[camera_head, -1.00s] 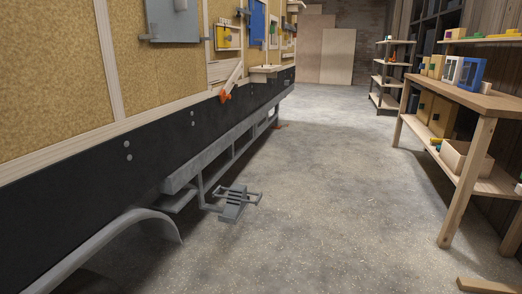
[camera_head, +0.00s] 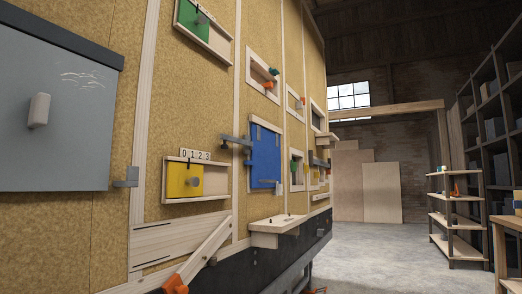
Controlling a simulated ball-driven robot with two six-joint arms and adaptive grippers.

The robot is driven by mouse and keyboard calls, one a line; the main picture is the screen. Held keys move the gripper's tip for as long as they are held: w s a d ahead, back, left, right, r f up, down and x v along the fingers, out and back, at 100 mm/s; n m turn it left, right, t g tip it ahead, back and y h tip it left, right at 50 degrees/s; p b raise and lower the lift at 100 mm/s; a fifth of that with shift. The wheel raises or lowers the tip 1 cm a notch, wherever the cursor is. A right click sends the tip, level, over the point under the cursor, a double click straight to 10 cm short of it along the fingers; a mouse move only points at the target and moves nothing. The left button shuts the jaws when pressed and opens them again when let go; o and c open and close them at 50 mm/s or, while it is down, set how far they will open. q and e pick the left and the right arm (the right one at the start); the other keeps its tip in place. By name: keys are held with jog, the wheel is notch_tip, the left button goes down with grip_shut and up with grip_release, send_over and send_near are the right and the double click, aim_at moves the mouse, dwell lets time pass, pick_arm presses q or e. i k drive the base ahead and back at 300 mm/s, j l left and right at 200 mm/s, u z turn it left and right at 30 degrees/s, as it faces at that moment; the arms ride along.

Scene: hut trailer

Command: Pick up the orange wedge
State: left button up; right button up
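An orange piece (camera_head: 175,284) sits at the lower end of a slanted wooden brace (camera_head: 208,252) on the trailer wall, at the bottom left of centre. Smaller orange parts (camera_head: 272,71) are on a framed opening higher on the wall. I cannot tell from their shapes which of these is the orange wedge. Neither of my grippers is in view.
The trailer wall fills the left, with a grey panel (camera_head: 55,110), a yellow slider (camera_head: 184,180), a blue door (camera_head: 265,156) and a jutting wooden shelf (camera_head: 278,225). Open concrete floor (camera_head: 375,255) lies to the right. A shelf rack (camera_head: 455,220) and workbench (camera_head: 508,235) stand far right.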

aim_at(269, 85)
jog(key=i+l, duration=0.25)
jog(key=i, duration=0.15)
jog(key=i+l+u, duration=0.1)
jog(key=i+l, duration=0.2)
jog(key=i+l+u, duration=0.35)
jog(key=i+l, duration=0.45)
